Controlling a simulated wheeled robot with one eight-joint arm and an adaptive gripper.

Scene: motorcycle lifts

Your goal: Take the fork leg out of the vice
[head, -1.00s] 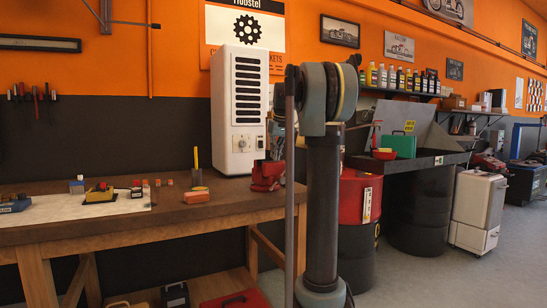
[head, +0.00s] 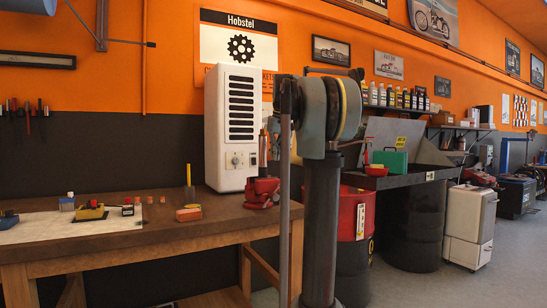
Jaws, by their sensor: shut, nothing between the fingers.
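The red vice (head: 262,192) stands on the right end of the wooden workbench, just left of my arm. An upright, slim part, seemingly the fork leg (head: 263,150), rises from the vice in front of the white cabinet's right edge. Its lower end is hidden in the vice, and I cannot tell how the jaws hold it. My own arm links fill the middle of the view, close to the vice in the picture. My gripper does not show.
The workbench (head: 150,243) carries a tall white cabinet (head: 232,125), an orange block (head: 188,214) and a pale mat (head: 80,230) with small items. Red (head: 357,215) and dark drums stand right of my arm. Grey floor is open at the right.

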